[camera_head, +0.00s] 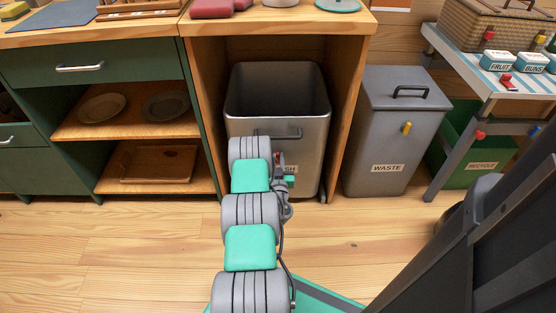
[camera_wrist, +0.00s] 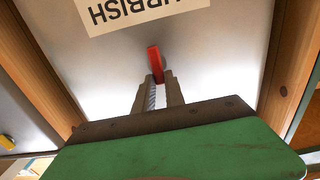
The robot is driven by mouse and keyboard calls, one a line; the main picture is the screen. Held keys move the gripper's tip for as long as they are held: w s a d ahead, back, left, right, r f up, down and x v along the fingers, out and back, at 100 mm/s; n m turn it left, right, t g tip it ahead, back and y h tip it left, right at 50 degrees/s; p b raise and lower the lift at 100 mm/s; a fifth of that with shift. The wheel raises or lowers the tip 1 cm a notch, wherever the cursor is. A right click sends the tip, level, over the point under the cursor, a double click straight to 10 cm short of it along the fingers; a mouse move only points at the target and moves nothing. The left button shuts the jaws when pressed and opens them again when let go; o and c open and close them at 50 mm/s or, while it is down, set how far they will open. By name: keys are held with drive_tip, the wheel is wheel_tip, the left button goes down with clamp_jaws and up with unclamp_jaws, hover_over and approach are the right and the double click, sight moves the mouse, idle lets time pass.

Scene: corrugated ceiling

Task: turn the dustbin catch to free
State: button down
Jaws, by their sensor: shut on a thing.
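The dustbin (camera_head: 308,115) is a grey open-topped bin with a dark bar handle, standing in the wooden bay of the counter. Its label, partly cropped in the wrist view (camera_wrist: 150,10), shows upside down and ends in "BBISH". The red catch (camera_wrist: 154,58) sits on the bin's front by the label, lying nearly in line with my fingers. My gripper (camera_wrist: 157,84) is shut on the catch's near end.
A grey waste bin (camera_head: 384,143) with a lid and yellow catch stands to the right. Wooden bay walls (camera_head: 346,105) flank the dustbin closely. Left are shelves with plates and a tray (camera_head: 158,163). The floor in front (camera_head: 130,245) is clear.

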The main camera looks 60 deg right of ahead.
drive_tip(key=shift+w+n, duration=0.1)
drive_tip(key=shift+n, duration=0.2)
drive_tip(key=shift+w+a+f+n+b, duration=0.15)
drive_tip(key=shift+w+f+n+b, duration=0.25)
drive_tip(key=shift+n, duration=2.45)
drive_tip(key=shift+w+a+f+n+b, duration=0.2)
drive_tip(key=shift+n+b, duration=0.4)
drive_tip(key=shift+n, duration=2.3)
drive_tip(key=shift+w+a+f+n+b, duration=0.1)
drive_tip(key=shift+w+f+n+b, duration=0.3)
drive_tip(key=shift+n, duration=2.45)
drive_tip(key=shift+s+d, duration=0.1)
drive_tip(key=shift+s, duration=0.05)
drive_tip(key=c, duration=1.4)
unclamp_jaws()
drive_tip(key=shift+f, duration=0.1)
